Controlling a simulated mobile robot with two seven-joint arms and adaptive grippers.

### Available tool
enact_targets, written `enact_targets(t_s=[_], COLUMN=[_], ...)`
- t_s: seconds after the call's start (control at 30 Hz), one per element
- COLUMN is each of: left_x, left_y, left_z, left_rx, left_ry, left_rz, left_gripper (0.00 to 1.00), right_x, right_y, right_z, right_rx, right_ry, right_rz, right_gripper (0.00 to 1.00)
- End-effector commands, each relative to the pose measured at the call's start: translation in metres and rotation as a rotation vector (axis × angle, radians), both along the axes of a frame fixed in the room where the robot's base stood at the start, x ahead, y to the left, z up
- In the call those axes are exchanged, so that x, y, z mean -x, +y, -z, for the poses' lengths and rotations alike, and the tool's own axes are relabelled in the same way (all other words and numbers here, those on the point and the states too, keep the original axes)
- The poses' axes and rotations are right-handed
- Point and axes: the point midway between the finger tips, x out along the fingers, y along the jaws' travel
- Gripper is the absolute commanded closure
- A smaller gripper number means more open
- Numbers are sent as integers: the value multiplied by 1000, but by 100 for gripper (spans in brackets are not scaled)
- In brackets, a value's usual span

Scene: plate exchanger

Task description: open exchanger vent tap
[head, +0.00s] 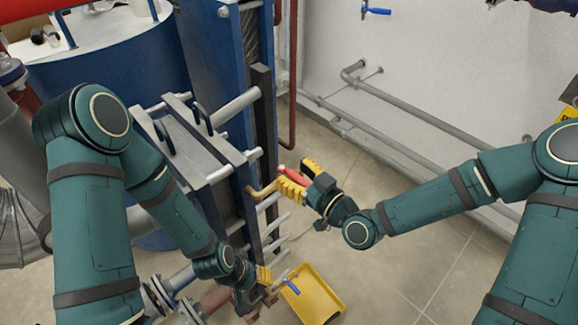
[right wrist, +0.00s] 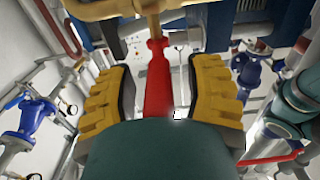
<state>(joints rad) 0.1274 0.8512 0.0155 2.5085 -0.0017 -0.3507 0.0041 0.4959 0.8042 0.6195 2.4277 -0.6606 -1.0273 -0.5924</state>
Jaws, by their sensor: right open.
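The vent tap has a red lever handle (head: 287,173) on a brass pipe (head: 262,191) that comes out of the blue plate exchanger (head: 213,80). My right gripper (head: 301,178) is open at the tap. In the right wrist view, the red handle (right wrist: 157,80) lies between the two yellow fingers, with a visible gap on each side. The brass stem (right wrist: 153,25) shows beyond it.
A yellow tray (head: 325,287) lies on the floor below. Grey tie bars (head: 235,106) stick out of the exchanger near my arms. Grey pipes (head: 420,158) run along the white wall, which has a blue-handled tap (head: 376,11). The floor at the lower right is clear.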

Motion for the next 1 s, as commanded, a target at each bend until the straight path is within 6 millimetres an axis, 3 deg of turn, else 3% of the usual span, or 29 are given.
enact_targets(t_s=[0.37, 0.5, 0.53, 1.0], left_x=[0, 0, 0, 0], left_y=[0, 0, 0, 0], left_z=[0, 0, 0, 0], left_rx=[0, 0, 0, 0], left_ry=[1, 1, 1, 0], left_rz=[0, 0, 0, 0], left_gripper=[53, 53, 53, 53], right_x=[1, 1, 1, -1], right_y=[0, 0, 0, -1], right_z=[0, 0, 0, 0], right_rx=[0, 0, 0, 0], right_ry=[0, 0, 0, -3], right_rz=[1, 1, 1, -10], right_gripper=[46, 95, 100, 100])
